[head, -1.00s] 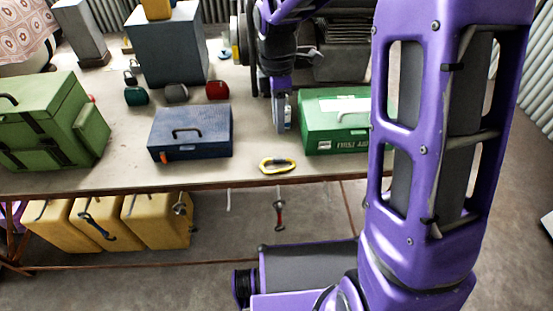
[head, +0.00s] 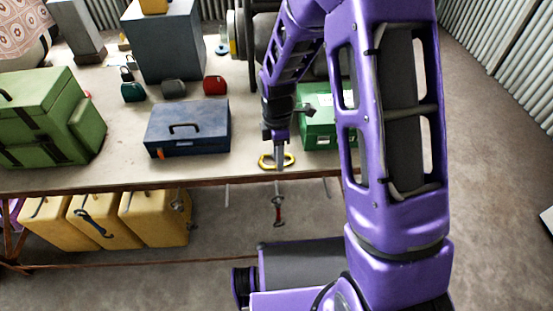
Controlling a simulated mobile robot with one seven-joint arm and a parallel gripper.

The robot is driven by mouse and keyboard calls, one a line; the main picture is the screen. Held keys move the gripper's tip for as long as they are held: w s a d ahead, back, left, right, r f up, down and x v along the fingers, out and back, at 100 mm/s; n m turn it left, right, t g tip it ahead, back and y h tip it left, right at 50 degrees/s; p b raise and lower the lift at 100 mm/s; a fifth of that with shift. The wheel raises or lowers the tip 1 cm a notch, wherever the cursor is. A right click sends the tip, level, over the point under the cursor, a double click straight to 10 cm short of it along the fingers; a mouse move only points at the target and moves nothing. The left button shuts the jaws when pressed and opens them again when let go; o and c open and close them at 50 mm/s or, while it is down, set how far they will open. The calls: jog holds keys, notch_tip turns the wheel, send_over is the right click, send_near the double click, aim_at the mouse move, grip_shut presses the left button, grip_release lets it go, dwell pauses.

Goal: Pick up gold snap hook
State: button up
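The gold snap hook (head: 264,162) is a yellow-gold oval ring lying on the tabletop near the front edge, between the blue toolbox and the green first aid box. My gripper (head: 279,160) points down right at the hook, with its fingertip end overlapping the hook's middle in the picture. Only a narrow side of the fingers shows, so I cannot tell whether they are open or shut, or whether they touch the hook. The hook appears flat on the table.
A blue toolbox (head: 190,135) stands left of the hook. A green first aid box (head: 318,132), partly hidden by my arm, stands right. The table's front edge (head: 150,184) is close. Red, grey and green small items lie behind, and a green case (head: 45,110) is far left.

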jog(key=shift+f, duration=0.35)
grip_shut()
jog(key=shift+r, duration=0.1)
